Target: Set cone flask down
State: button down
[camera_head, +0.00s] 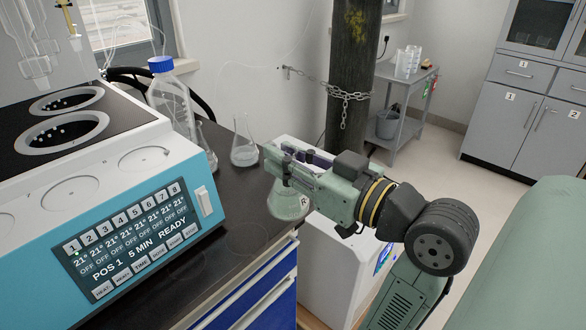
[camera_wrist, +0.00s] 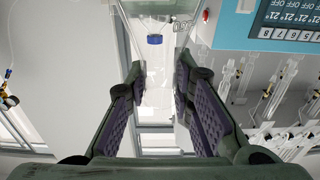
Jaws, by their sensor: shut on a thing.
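In the head view my gripper (camera_head: 278,170) is shut on a clear cone flask (camera_head: 287,203). The flask's wide body hangs below the fingers, near the right edge of the dark bench top (camera_head: 236,218). I cannot tell whether its base touches the bench. In the wrist view the purple-padded fingers of my gripper (camera_wrist: 160,88) stand on both sides of faint clear glass; the flask's outline is hard to make out there.
Another cone flask (camera_head: 244,150) and a blue-capped bottle (camera_head: 172,98) stand farther back on the bench. The blue multi-position heater (camera_head: 130,245) fills the left. A white box-shaped unit (camera_head: 335,262) stands right of the bench. Bare bench shows in front of the flask.

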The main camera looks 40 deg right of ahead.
jog(key=w+d+f+p, duration=0.1)
jog(key=w+d+f, duration=0.3)
jog(key=w, duration=0.3)
jog(key=shift+f, duration=0.15)
dwell(0.3)
jog(key=shift+f, duration=0.25)
jog(key=c, duration=1.4)
grip_release()
jog(key=shift+r, duration=0.1)
jog(key=s+b, duration=0.2)
jog(key=s, duration=1)
jog(key=shift+d+r, duration=0.2)
jog(key=shift+d, duration=0.25)
